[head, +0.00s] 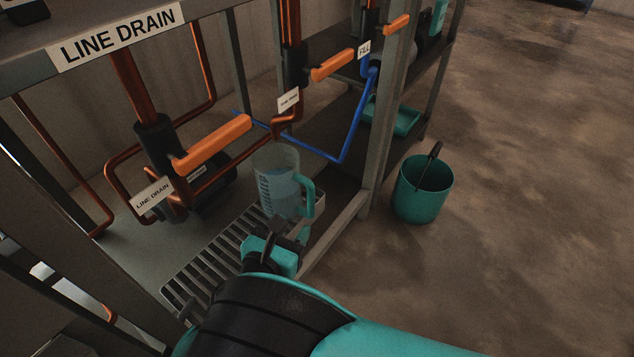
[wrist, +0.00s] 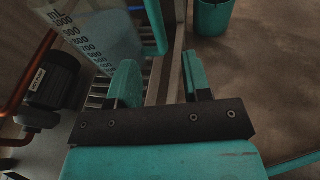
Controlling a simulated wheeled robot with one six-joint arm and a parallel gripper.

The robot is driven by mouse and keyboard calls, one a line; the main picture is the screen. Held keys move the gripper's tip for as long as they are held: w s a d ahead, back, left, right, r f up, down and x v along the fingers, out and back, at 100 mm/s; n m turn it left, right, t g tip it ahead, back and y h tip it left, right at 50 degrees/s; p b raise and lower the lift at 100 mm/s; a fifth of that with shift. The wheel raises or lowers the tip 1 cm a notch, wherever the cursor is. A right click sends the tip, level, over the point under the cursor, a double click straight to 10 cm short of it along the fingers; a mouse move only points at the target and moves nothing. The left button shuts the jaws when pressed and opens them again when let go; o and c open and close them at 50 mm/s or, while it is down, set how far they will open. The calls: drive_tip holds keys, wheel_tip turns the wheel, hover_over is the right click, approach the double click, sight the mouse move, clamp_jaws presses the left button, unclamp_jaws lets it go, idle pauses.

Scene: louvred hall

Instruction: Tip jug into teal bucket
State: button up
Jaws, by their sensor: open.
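The clear jug (head: 277,172) stands upright on the slatted drain grate, with a teal handle on its right side and measuring marks on its wall. Its lower part looks bluish, like liquid. In the wrist view the jug (wrist: 85,28) is at the upper left, its handle (wrist: 156,25) just beyond the fingers. My gripper (head: 277,233) is just in front of the jug, low near the handle. It is open and empty in the wrist view (wrist: 160,80). The teal bucket (head: 422,192) stands on the floor to the right, its dark bail raised; its lower part shows in the wrist view (wrist: 212,16).
The grate (head: 205,262) lies on the grey bench shelf. An orange drain lever (head: 212,142) and copper pipes are left of the jug. A rack post (head: 382,130) stands between jug and bucket. A teal tray (head: 398,118) is behind it. Floor right of the bucket is clear.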

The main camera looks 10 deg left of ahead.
sight(309, 191)
drive_tip(key=b+x, duration=0.1)
drive_tip(key=x, duration=0.3)
drive_tip(key=b+x, duration=0.1)
drive_tip(key=x, duration=0.4)
drive_tip(key=shift+w+a+f, duration=0.1)
drive_tip(key=shift+w+a, duration=0.05)
drive_tip(key=shift+w, duration=0.2)
drive_tip(key=shift+c, duration=0.3)
clamp_jaws()
drive_tip(key=shift+r+p, duration=1.4)
drive_tip(key=shift+r, duration=0.75)
drive_tip(key=shift+f, duration=0.1)
